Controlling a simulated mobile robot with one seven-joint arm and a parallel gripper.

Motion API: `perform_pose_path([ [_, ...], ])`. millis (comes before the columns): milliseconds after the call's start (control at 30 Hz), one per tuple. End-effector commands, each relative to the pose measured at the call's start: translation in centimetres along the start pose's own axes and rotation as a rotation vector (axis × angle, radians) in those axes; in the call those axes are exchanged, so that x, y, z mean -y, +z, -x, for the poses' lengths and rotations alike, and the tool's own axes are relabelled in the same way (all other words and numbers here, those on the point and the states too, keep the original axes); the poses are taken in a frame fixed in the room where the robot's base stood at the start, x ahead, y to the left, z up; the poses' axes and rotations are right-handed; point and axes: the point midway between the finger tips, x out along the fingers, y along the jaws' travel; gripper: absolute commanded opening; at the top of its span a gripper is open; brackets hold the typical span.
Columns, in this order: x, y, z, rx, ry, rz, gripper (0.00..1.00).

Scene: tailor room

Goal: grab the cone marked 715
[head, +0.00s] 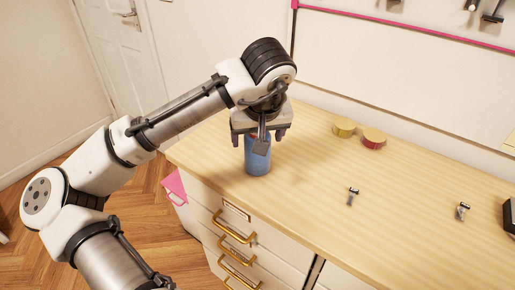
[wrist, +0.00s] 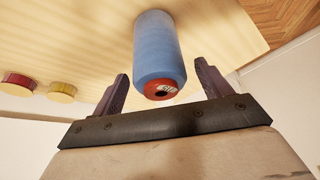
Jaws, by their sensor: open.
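A blue thread cone (head: 257,160) stands upright on the wooden counter near its left end. In the wrist view the blue cone (wrist: 158,45) shows a red end with a dark hole and a small white label. I cannot read a number on the label. My gripper (head: 260,137) is right above the cone, pointing down at it. In the wrist view its two fingers (wrist: 163,88) are apart, with the cone's red end between or just beyond their tips. The gripper is open and not closed on anything. The cone's top is partly hidden by the gripper in the head view.
A yellow spool (head: 344,127) and a red spool (head: 373,139) sit farther back on the counter (head: 310,180). Two small metal items lie to the right, one nearer (head: 352,195) and one farther right (head: 463,211). A pink piece (head: 174,187) hangs at the counter's left side. Drawers with brass handles (head: 236,232) are below.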

Motion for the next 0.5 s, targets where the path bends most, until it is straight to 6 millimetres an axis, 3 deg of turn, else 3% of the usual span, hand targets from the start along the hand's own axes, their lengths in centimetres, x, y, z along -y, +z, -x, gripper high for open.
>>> perform_pose_path([
  [167, 0.1, 0.0, -1.9, 0.000, -0.001, 0.001, 0.77],
  [400, 0.0, 0.0, -2.1, -0.001, 0.000, 0.000, 0.77],
  [500, 0.0, 0.0, -2.1, -0.001, 0.000, 0.000, 0.65],
])
